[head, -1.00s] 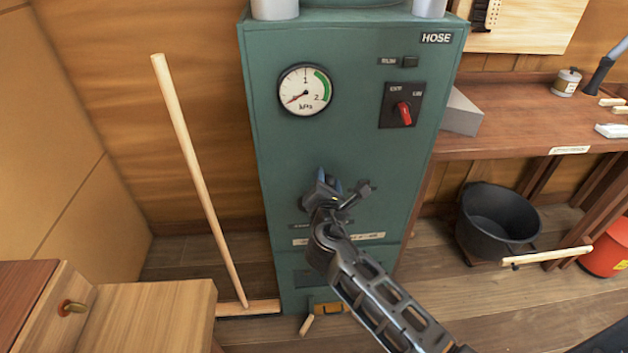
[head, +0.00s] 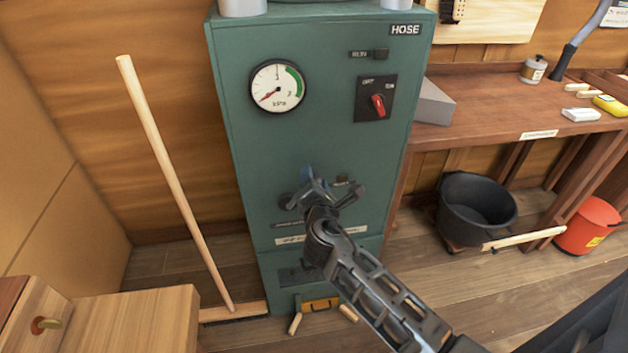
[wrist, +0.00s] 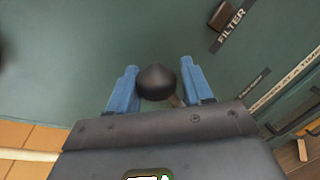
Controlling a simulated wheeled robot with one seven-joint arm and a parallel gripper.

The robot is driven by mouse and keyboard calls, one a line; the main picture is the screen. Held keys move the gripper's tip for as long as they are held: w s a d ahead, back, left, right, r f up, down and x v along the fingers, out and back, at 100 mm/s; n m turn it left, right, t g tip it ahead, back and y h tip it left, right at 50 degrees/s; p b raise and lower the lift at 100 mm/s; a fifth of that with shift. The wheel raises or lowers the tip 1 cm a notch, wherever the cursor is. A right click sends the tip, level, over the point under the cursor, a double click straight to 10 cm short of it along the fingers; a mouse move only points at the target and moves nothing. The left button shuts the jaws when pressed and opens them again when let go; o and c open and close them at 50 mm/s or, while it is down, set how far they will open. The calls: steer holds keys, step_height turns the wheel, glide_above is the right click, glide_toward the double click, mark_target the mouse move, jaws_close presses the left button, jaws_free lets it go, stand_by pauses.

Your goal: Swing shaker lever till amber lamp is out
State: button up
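The shaker lever shows in the wrist view as a dark round knob (wrist: 156,82) on a thin rod, in front of the green cabinet (head: 230,150). My gripper (wrist: 158,85) has its two blue fingers apart, one on each side of the knob. A narrow gap shows at the right finger; contact at the left one cannot be told. In the head view my gripper (head: 303,190) is at the cabinet's lower front and hides most of the lever. A dark brown lamp-like piece (wrist: 221,15) sits beside the FILTER label; no glow shows on it.
The cabinet carries a gauge (head: 277,87), its needle low, and a red rotary switch (head: 378,104). A pole (head: 175,180) leans at left. A wooden cabinet (head: 140,320) stands front left. A bench (head: 490,100), black bucket (head: 477,212) and red bucket (head: 590,226) are at right.

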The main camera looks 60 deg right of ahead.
steer(key=o, duration=0.3)
steer(key=shift+b+v, duration=0.5)
steer(key=shift+v, duration=3.45)
steer(key=shift+f, duration=0.1)
